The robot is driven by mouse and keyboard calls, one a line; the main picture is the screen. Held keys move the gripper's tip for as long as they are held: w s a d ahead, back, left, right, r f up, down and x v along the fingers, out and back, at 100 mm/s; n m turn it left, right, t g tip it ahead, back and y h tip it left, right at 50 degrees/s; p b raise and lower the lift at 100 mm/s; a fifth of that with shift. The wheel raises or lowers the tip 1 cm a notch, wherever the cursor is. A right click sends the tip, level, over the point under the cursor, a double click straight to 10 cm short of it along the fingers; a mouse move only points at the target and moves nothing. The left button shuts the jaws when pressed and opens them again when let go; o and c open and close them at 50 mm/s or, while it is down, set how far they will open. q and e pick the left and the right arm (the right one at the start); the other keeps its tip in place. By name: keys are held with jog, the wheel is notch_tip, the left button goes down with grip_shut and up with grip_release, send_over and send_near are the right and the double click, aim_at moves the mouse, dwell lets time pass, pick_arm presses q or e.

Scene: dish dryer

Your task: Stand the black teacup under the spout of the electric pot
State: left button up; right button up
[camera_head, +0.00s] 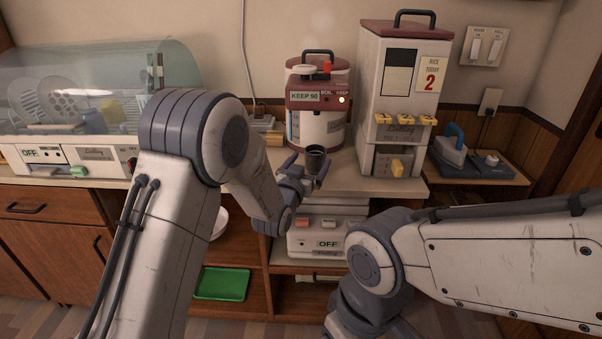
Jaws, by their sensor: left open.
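The black teacup (315,160) is upright at the front of the electric pot (319,125), by the counter's front edge. The pot is white with a dark red top, a black handle and a "KEEP 90" label. Its spout is hard to make out, so I cannot tell if the cup is right under it. My left gripper (306,168) is open, with its fingers on either side of the cup. I cannot tell whether they touch it. My right arm reaches in from the right and bends down. Its fingers do not show.
A tall rice dispenser (390,110) stands just right of the pot. A dish dryer (100,100) with a clear cover is at the left. A blue-handled device (455,152) sits on the right side shelf. Below the counter are a white appliance (318,238) and a green tray (222,284).

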pick_arm(q)
jog(key=v, duration=0.6)
jog(key=shift+s, duration=0.2)
jog(key=shift+a, duration=0.1)
